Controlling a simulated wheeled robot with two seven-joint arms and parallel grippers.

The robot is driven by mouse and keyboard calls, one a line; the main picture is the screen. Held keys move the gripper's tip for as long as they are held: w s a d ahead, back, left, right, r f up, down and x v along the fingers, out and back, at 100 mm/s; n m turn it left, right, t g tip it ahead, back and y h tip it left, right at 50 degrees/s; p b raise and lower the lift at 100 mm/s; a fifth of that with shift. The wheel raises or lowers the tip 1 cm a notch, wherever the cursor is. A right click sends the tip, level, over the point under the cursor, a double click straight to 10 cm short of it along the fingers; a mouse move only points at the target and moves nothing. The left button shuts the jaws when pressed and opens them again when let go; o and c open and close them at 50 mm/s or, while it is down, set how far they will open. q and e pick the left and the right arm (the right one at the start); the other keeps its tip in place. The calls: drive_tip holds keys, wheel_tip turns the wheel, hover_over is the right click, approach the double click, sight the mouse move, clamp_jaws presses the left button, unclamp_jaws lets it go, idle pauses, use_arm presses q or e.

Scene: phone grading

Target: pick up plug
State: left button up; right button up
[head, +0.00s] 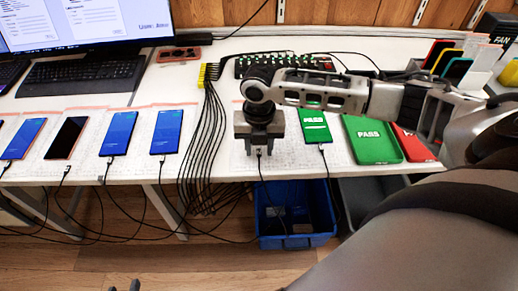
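My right gripper (259,140) reaches in from the right and is over the front of the table, between a blue-screen phone and a green PASS phone. A plug (259,153) with a black cable shows at the lower edge of this gripper. I cannot tell whether the fingers hold it or are only above it. Whatever lies under the gripper is hidden. Other plugs on black cables sit at the lower ends of several phones, such as the blue-screen phone (166,131) and the PASS phone (314,126). Only the tips of my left gripper (125,287) show at the bottom edge, apart from each other.
A bundle of black cables (207,130) hangs over the table's front edge from a yellow connector. A green PASS mat (371,140) and a red one (412,145) lie right. A blue bin (293,215) stands below. A monitor and keyboard (82,75) are back left.

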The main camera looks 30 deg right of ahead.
drive_tip(key=shift+f, duration=0.2)
idle(0.3)
clamp_jaws()
